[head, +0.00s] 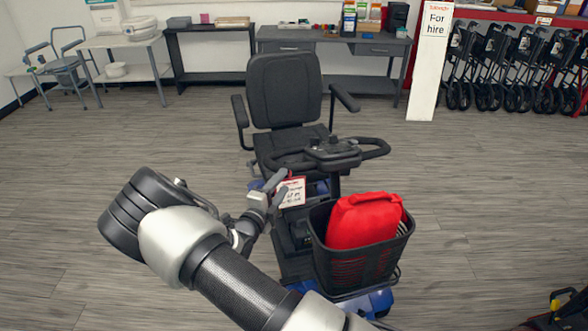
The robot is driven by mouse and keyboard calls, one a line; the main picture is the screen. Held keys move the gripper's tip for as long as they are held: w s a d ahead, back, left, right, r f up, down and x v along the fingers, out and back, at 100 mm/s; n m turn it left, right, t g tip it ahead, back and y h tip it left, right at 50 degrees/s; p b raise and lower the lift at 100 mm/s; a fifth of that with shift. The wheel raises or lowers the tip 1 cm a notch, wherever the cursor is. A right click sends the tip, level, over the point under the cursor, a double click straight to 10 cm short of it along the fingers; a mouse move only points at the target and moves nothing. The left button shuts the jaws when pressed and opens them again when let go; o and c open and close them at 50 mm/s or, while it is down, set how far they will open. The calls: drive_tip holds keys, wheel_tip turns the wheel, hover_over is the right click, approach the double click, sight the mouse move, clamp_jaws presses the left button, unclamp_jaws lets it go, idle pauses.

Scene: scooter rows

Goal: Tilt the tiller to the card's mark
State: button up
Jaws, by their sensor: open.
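The mobility scooter stands in the middle of the head view. Its tiller (332,152) carries dark loop handlebars and a console in front of the black seat (285,90). A white card (291,192) with a red top edge and small writing hangs below the left handlebar. The writing is too small to read. My gripper (277,187) is open, with its fingers at the card's left edge, below the left handlebar. I cannot tell whether they touch the card. My arm covers part of the scooter's lower front.
Tables (340,40) line the back wall. A white post (430,70) reads "For hire". Folded walkers (510,65) stand at right.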

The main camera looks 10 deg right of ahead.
sight(292, 170)
drive_tip(key=b+x, duration=0.1)
drive_tip(key=x, duration=0.9)
drive_tip(key=shift+s, duration=0.1)
drive_tip(key=shift+c, duration=0.2)
clamp_jaws()
